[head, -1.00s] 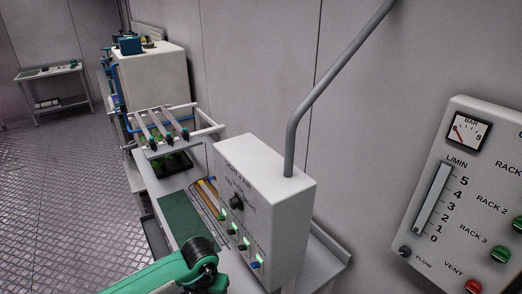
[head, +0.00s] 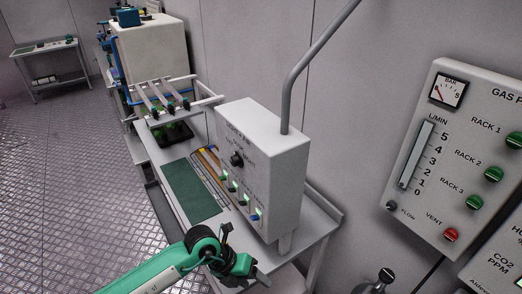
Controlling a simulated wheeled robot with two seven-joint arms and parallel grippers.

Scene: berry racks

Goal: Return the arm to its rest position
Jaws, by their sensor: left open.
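My left arm is green and comes in from the bottom left of the head view. Its black and green left gripper (head: 246,268) is at the bottom middle, at the near end of the bench, in front of the white control box (head: 262,150). The gripper is open and I see nothing held in it; its fingertips are small and dark in this view. My right gripper is out of view.
The bench (head: 322,222) carries a green mat (head: 195,190) and the control box with a grey pipe (head: 312,60). A rack of rails (head: 165,97) stands behind. A gas panel (head: 455,150) hangs on the right wall. The metal floor (head: 70,190) at left is clear.

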